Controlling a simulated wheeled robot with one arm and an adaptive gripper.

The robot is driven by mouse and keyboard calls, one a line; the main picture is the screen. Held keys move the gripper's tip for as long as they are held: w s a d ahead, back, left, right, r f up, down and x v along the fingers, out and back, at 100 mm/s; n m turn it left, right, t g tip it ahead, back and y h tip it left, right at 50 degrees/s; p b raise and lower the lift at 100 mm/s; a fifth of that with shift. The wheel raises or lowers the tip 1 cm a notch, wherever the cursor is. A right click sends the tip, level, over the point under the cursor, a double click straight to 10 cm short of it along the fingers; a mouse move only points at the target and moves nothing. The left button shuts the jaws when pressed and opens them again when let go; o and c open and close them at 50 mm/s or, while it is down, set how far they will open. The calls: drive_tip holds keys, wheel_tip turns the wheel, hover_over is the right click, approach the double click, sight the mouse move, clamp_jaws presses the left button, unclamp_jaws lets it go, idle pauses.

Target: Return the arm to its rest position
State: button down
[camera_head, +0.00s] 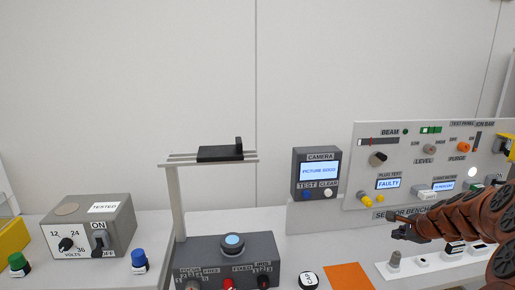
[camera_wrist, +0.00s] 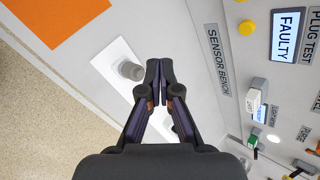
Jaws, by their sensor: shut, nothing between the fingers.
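My gripper (camera_head: 408,233) is at the right of the head view, at the end of my copper-coloured arm, in front of the sensor bench panel. In the wrist view my gripper (camera_wrist: 160,70) has its fingertips together with nothing between them. It appears above the white strip (camera_wrist: 113,57) with a grey knob-like part (camera_wrist: 130,69). In the head view the same grey part (camera_head: 394,260) stands just below my gripper, and a gap seems to separate them.
A test panel (camera_head: 350,190) with switches and a "FAULTY" display stands behind my gripper. A camera box (camera_head: 318,174), an orange mat (camera_head: 349,277), a grey console (camera_head: 205,250) with a post and shelf, and a volts box (camera_head: 117,222) stand left of it. Space above the bench is clear.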

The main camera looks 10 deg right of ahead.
drive_tip(key=s+a+r+n+g+y, duration=0.1)
drive_tip(key=s+a+n, duration=0.25)
drive_tip(key=a, duration=0.65)
drive_tip(key=s+a+r+n+g+y, duration=0.1)
drive_tip(key=s+a+n+g, duration=0.15)
drive_tip(key=a+n, duration=0.45)
drive_tip(key=s+a+r+n+g+y, duration=0.15)
drive_tip(key=s+a, duration=0.25)
drive_tip(key=a, duration=0.8)
drive_tip(key=s+a+n+g+h, duration=0.1)
drive_tip(key=s+a+n, duration=0.1)
drive_tip(key=s, duration=0.7)
drive_tip(key=s+a+f+n+g+h, duration=0.1)
drive_tip(key=s+n, duration=0.4)
drive_tip(key=s, duration=0.5)
drive_tip(key=s+a+f+n+g+h, duration=0.1)
drive_tip(key=s+a+n+g, duration=0.2)
drive_tip(key=s, duration=0.6)
drive_tip(key=shift+s+a+n, duration=0.15)
drive_tip(key=shift+s+n, duration=0.05)
drive_tip(key=shift+n, duration=0.4)
